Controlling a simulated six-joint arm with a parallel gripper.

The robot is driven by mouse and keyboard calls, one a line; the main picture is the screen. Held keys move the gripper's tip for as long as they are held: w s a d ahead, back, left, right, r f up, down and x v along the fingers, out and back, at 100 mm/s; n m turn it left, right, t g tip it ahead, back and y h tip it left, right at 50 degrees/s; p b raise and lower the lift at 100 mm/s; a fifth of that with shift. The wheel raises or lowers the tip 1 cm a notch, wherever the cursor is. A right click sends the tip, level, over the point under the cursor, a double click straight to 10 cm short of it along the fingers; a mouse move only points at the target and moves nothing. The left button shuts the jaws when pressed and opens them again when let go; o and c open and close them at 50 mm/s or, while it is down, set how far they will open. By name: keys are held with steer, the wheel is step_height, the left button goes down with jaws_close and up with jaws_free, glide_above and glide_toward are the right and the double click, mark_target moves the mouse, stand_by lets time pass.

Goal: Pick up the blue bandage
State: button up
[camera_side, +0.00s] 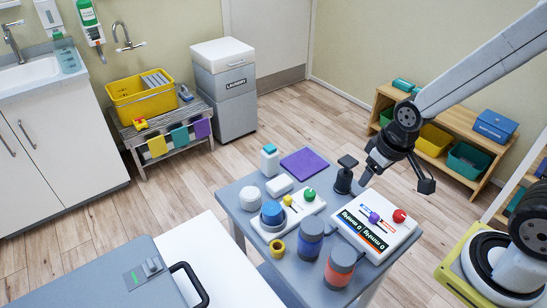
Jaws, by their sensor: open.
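A blue roll (272,212), which looks like the blue bandage, sits at the left end of a white board (286,222) on the small grey table. A larger dark blue cylinder (311,238) with a grey band stands just right of it; I cannot tell for certain which is the bandage.
Around them stand a white roll (250,198), a yellow ring (277,248), a red cylinder (340,267), a black upright piece (345,175) and a white board with knobs (372,226). A purple mat (305,163) lies at the back. A grey case (110,276) is front left.

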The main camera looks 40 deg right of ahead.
steer(key=o, duration=0.3)
steer(key=shift+r, duration=0.1)
